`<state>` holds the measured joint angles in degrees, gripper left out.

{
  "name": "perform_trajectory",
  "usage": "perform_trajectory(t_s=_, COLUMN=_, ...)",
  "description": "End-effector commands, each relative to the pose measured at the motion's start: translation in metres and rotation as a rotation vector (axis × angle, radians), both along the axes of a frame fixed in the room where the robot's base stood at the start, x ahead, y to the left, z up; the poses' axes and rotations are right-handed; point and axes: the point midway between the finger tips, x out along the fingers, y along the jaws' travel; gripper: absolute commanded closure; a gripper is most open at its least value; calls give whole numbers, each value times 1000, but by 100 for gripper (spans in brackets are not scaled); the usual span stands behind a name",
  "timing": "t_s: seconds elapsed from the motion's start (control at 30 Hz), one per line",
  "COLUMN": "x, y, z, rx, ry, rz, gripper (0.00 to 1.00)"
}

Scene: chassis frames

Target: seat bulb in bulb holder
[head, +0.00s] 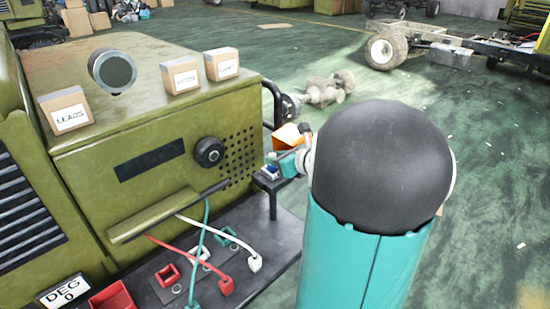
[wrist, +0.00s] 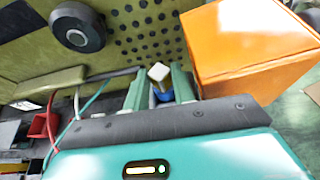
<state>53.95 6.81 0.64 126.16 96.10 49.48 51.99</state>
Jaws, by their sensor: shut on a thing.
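My gripper (wrist: 161,84) is shut on a small piece with a cream top and blue lower part, which I take to be the bulb (wrist: 158,73). It stands between the two green fingers in the wrist view, its lower end hidden by the fingers and gripper body. In the head view my arm hides most of the gripper; a small blue and white piece shows beside it, over a small dark shelf (head: 272,185). I cannot make out the bulb holder in either view, nor tell whether the bulb touches anything below.
An orange box (wrist: 250,45) stands close right of my gripper. The olive cabinet (head: 130,165), with a black knob (head: 209,152) and perforated panel, is close by. White, red and teal leads hang over the dark bench (head: 265,235). Small boxes, one marked LEADS (head: 66,110), sit on the cabinet.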

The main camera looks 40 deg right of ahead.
Motion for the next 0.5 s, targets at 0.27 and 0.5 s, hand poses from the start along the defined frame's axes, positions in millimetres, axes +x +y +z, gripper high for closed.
perform_trajectory(t_s=0.27, x=-2, y=-1, z=-6, rx=0, ry=0, rz=-1, gripper=96)
perform_trajectory(t_s=0.5, x=-3, y=-2, z=-9, rx=-1, ry=0, rz=-1, gripper=71)
